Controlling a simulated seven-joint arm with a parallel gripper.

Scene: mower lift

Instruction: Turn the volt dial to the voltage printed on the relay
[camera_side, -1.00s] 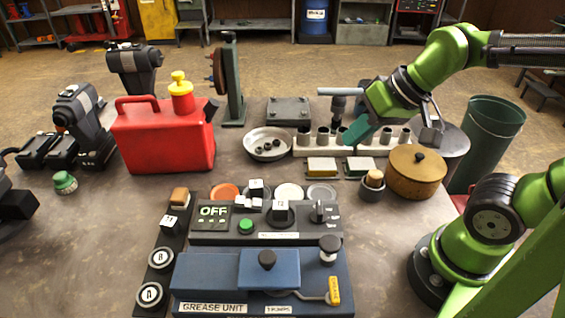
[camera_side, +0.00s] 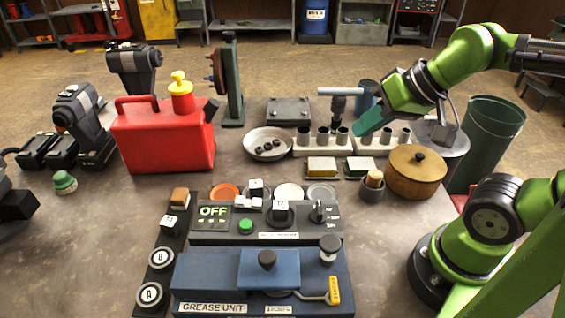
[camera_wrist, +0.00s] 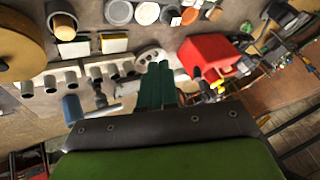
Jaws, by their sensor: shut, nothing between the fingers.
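A dark control panel (camera_side: 262,238) stands at the front middle, with a lit display reading OFF (camera_side: 213,212) and a green button (camera_side: 246,226). It bears a small black dial (camera_side: 319,212) at the right, with marks beside it too small to read. A larger dark knob (camera_side: 281,211) with a white block sits near its middle; I cannot tell which is the volt dial. No relay or printed voltage is clearly readable. My gripper (camera_side: 357,137), with teal fingers, is shut and empty above the row of grey cups, behind and right of the panel. The fingers also show in the wrist view (camera_wrist: 161,68).
A red fuel can (camera_side: 165,142) stands at the left. A blue grease unit (camera_side: 215,272) is in front.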

